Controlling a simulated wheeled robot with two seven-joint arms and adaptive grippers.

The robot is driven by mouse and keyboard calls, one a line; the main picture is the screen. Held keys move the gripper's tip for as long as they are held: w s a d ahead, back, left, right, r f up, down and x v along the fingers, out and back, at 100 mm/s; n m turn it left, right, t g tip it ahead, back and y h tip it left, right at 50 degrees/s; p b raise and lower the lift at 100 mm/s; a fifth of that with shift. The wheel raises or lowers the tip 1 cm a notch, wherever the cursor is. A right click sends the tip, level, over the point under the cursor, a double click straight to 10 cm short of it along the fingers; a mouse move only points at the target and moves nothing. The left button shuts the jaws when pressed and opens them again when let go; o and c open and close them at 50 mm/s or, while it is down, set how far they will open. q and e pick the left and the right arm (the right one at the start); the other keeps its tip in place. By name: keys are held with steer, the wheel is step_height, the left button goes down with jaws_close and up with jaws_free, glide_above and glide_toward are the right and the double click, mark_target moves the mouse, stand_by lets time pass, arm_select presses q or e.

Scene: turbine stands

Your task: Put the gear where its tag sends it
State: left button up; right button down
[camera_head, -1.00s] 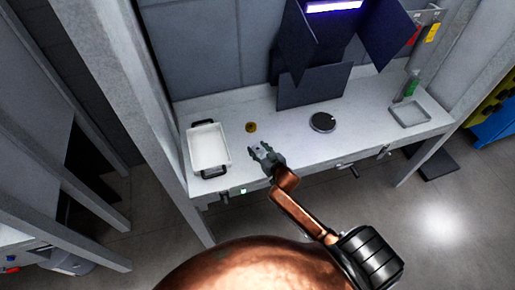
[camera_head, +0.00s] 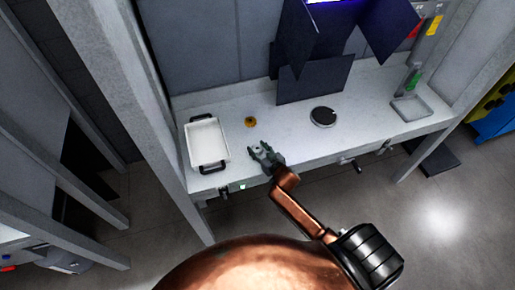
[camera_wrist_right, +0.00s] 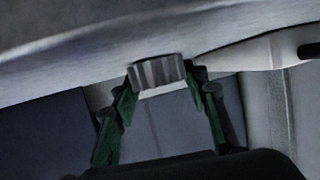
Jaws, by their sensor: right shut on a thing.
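My right gripper (camera_head: 258,148) is over the front part of the white bench, right of the white tray. It is shut on a small grey ridged piece, which looks like the gear (camera_wrist_right: 157,72) in the right wrist view, between the two green fingertips. No tag can be read on it. A small brass-coloured round piece (camera_head: 250,122) lies on the bench just beyond the gripper. My left gripper is not in view.
A white tray (camera_head: 190,146) with black handles stands at the bench's left end. A dark round disc (camera_head: 323,117) lies right of the middle, before dark upright panels (camera_head: 312,82). A shallow grey tray (camera_head: 396,106) and a green bottle (camera_head: 413,80) are at the right.

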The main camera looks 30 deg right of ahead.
steer(key=c, duration=1)
jaws_free()
steer(key=shift+f, duration=0.1)
steer(key=shift+c, duration=0.2)
steer(key=shift+o, duration=0.6)
steer(key=shift+p+v, duration=0.8)
steer(key=shift+v, duration=0.2)
steer(key=shift+p+v, duration=1.85)
steer(key=shift+v, duration=0.7)
